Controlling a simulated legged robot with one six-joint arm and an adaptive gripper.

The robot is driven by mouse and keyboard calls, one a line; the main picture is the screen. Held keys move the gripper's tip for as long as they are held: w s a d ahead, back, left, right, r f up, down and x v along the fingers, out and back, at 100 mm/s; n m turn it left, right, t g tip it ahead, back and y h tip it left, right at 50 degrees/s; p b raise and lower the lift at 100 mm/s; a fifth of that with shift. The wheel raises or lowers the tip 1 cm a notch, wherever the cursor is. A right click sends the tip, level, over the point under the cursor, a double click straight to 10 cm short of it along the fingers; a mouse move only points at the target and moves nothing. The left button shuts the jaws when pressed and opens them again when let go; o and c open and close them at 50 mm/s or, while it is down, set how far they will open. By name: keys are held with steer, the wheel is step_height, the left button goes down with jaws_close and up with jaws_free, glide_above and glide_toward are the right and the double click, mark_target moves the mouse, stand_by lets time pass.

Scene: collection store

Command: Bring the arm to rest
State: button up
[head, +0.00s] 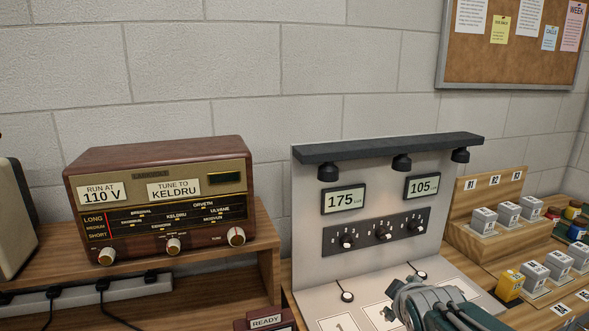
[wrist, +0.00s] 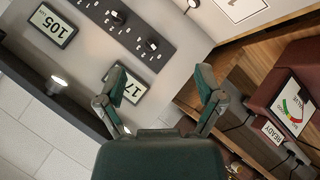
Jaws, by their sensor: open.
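My gripper (wrist: 161,73) is open and empty in the wrist view. Its two teal fingers stand well apart with nothing between them. Behind them is the grey lamp panel (wrist: 190,50), which appears rotated in this view. Part of my teal arm (head: 440,306) shows at the bottom of the head view, in front of the panel's pale base. The fingertips cannot be made out clearly there. I cannot tell how far the fingers are from the panel.
The grey panel (head: 310,235) carries displays, three knobs (head: 384,234) and lamps under a dark hood (head: 390,148). A brown radio (head: 160,200) stands on a wooden shelf at left. A wooden rack (head: 485,190) with several grey blocks is at right. A dark red READY device (wrist: 290,90) is nearby.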

steer(key=s+a+m+g, duration=0.2)
steer(key=s+m, duration=0.2)
steer(key=s, duration=0.5)
steer(key=s+a+f+m+g+y, duration=0.1)
steer(key=s+m, duration=0.4)
steer(key=s, duration=0.5)
steer(key=shift+a+g+y, duration=0.3)
steer(key=shift+a+g, duration=0.4)
steer(key=shift+g, duration=0.3)
